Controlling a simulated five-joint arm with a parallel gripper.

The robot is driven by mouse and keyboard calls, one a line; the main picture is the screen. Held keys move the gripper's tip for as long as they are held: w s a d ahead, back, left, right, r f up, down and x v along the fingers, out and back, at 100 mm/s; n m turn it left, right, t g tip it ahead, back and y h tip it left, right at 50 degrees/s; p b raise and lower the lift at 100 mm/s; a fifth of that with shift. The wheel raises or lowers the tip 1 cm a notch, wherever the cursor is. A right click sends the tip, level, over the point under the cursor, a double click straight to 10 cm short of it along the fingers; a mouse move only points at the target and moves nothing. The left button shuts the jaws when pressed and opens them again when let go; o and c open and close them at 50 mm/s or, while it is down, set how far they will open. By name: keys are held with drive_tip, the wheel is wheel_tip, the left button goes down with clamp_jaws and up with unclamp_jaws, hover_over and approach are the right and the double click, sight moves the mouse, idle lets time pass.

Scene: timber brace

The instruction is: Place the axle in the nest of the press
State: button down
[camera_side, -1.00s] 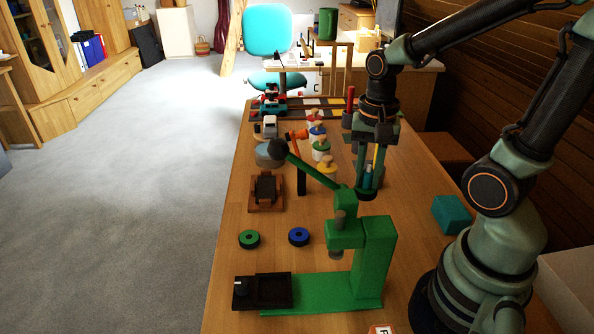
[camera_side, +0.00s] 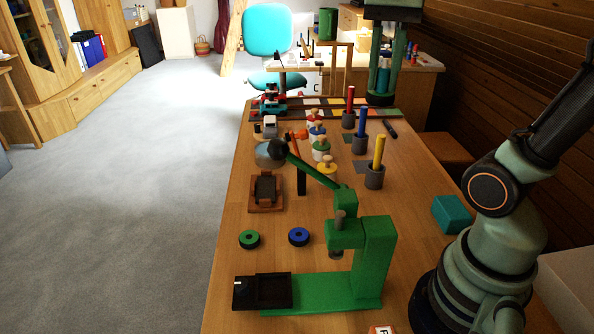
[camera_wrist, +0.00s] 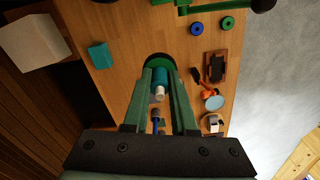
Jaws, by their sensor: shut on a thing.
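My gripper (camera_side: 385,68) is high at the back of the table in the side view, far from the press. Its fingers (camera_wrist: 157,108) are shut on the axle (camera_wrist: 159,78), a teal cylinder with a pale end and a dark green round flange. The axle hangs upright with its flange lowest in the side view (camera_side: 381,98), clear of the tabletop as far as I can tell. The green press (camera_side: 374,262) stands at the table's front. Its black nest block (camera_side: 273,291) lies on the base, below and left of the ram, and looks empty. Part of the axle is hidden by the fingers.
Red (camera_side: 350,99), blue (camera_side: 362,122) and yellow (camera_side: 379,152) rods stand in grey cups on the right. Knobbed weights (camera_side: 321,149) stand in a row left of them. The press lever reaches back-left, ending in a black ball (camera_side: 277,149). Green (camera_side: 249,239) and blue (camera_side: 299,237) rings lie left.

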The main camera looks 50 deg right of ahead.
drive_tip(key=w+a+n, duration=0.5)
drive_tip(key=a, duration=0.7)
drive_tip(key=n, duration=0.4)
hover_over(274, 290)
wheel_tip(274, 290, down, 31)
drive_tip(key=shift+r, duration=0.1)
drive_tip(key=c, duration=1.1)
unclamp_jaws()
drive_tip(key=o, duration=0.4)
wheel_tip(274, 290, up, 12)
drive_tip(key=shift+r, duration=0.1)
